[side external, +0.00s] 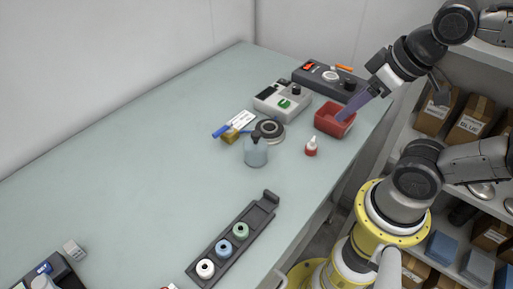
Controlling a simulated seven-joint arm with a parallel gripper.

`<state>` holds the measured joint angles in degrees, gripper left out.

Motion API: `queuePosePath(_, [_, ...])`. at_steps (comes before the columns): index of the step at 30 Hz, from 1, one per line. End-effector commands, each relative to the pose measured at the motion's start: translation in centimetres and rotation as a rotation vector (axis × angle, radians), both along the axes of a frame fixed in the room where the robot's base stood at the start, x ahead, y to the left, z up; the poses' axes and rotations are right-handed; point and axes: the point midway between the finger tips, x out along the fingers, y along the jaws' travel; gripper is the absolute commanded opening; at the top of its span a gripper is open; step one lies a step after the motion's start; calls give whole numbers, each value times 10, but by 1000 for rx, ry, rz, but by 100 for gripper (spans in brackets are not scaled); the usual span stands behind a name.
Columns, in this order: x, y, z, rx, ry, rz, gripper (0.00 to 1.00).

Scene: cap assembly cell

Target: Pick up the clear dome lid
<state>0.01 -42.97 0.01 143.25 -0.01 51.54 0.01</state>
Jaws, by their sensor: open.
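A translucent blue-grey, rounded piece with a dark top (256,153) stands on the table, just in front of a dark ring-shaped part; it looks like the clear dome lid, but it is small in the picture and I cannot be sure. My gripper (347,113) is at the upper right, over the red bin (323,123), to the right of the dome piece and well apart from it. A violet, see-through shape lies along its end and hides the fingers' detail. The gripper is open and I see nothing held in it.
A dark rack (260,219) with several capped pieces lies in front. A white-red bottle (311,147), a ring-shaped part (269,130), a yellow block (230,136) and two control boxes (284,101) (327,80) stand around the dome piece.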

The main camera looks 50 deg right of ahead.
Motion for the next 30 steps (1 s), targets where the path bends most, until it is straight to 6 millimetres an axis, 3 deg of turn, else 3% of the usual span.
queuePosePath(14, [0, 0, 0, 0, 0, 0, 57])
queuePosePath(21, [0, 0, 0, 0, 0, 0, 99])
queuePosePath(30, [0, 0, 0, -13, 1, 24, 100])
